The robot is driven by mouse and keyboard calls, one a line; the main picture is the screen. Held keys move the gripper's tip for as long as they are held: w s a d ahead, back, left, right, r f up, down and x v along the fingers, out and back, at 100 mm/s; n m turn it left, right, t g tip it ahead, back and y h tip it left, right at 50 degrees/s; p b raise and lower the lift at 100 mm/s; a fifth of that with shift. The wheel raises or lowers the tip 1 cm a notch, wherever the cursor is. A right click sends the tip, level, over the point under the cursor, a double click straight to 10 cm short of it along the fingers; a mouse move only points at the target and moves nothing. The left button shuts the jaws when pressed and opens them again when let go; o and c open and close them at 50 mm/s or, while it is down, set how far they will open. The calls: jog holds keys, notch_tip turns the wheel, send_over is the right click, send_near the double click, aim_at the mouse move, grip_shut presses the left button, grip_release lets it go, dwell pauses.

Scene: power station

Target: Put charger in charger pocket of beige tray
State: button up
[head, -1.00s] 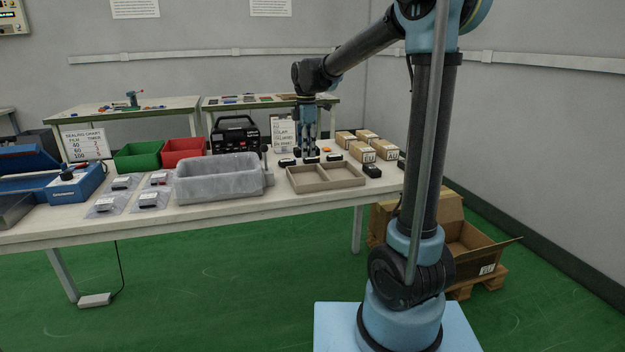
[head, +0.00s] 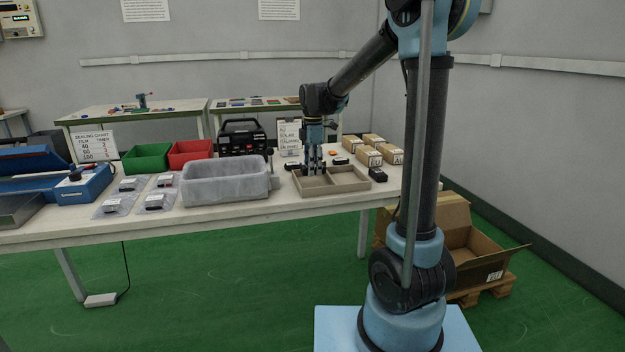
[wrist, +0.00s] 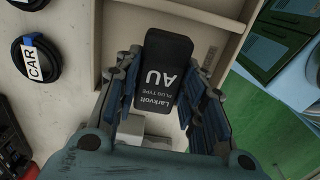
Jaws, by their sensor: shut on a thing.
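My gripper (head: 313,172) is shut on a black charger (wrist: 165,80), its fingers along both sides. The charger's label reads "Larkvolt AU plug type", upside down in the wrist view. In the head view the gripper points straight down at the left compartment of the beige tray (head: 345,190), a shallow box with two compartments. The tray's rim also shows beyond the charger in the wrist view (wrist: 200,13). The charger is inside the tray's outline; whether it touches the floor I cannot tell.
A black coiled item with a "CAR" tag (wrist: 37,62) lies outside the tray. Another black piece (head: 378,174) sits right of the tray. Labelled cartons (head: 369,156) stand behind right. A grey translucent bin (head: 226,180) stands to the left.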

aim_at(313, 184)
jog(key=shift+f, duration=2.15)
jog(key=o, duration=1.2)
